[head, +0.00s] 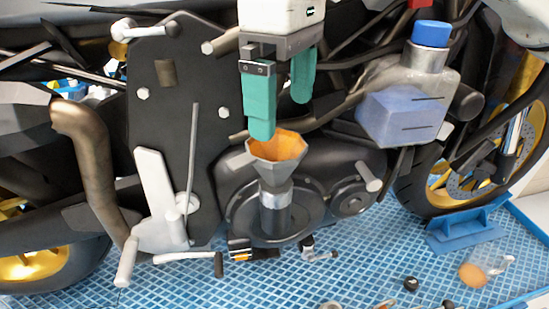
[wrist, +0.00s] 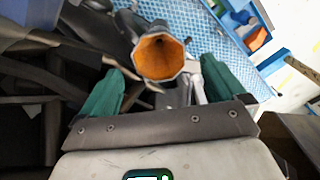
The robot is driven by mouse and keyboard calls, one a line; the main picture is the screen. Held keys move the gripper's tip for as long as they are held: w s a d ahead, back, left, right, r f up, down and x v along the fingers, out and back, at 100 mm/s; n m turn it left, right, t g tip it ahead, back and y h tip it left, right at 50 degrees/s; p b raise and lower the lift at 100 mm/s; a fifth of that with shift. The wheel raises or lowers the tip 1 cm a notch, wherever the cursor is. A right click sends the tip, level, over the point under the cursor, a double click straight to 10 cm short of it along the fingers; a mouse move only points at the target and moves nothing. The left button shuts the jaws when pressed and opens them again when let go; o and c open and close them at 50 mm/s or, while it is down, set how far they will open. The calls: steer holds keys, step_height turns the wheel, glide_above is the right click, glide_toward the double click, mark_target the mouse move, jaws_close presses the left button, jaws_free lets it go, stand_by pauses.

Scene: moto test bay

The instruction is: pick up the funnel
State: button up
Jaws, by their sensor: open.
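The funnel (head: 269,172) has a grey octagonal rim with an orange inside and a dark spout with a lighter collar. It stands upright, mouth up, in front of the motorcycle's engine cover. My gripper (head: 281,118) is above the funnel with its two green fingers pointing down. The fingers are spread apart and hold nothing. In the wrist view the funnel (wrist: 159,57) shows beyond and between the open fingers of my gripper (wrist: 160,82). What the spout rests on is hard to tell.
The motorcycle's dark engine cover (head: 333,180) is close behind the funnel. A blue-capped reservoir (head: 430,35) is at right. A blue stand (head: 467,229) and small parts, among them a black cap (head: 411,284), lie on the blue grid floor (head: 180,280). A grey side lever (head: 160,205) stands left.

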mark_target(285, 150)
step_height(285, 150, down, 8)
steer(key=shift+w+d+f+p, duration=0.1)
steer(key=shift+w+d+p, duration=0.05)
steer(key=shift+p, duration=0.75)
steer(key=shift+c, duration=0.3)
steer(key=c, duration=0.7)
steer(key=shift+o, duration=0.2)
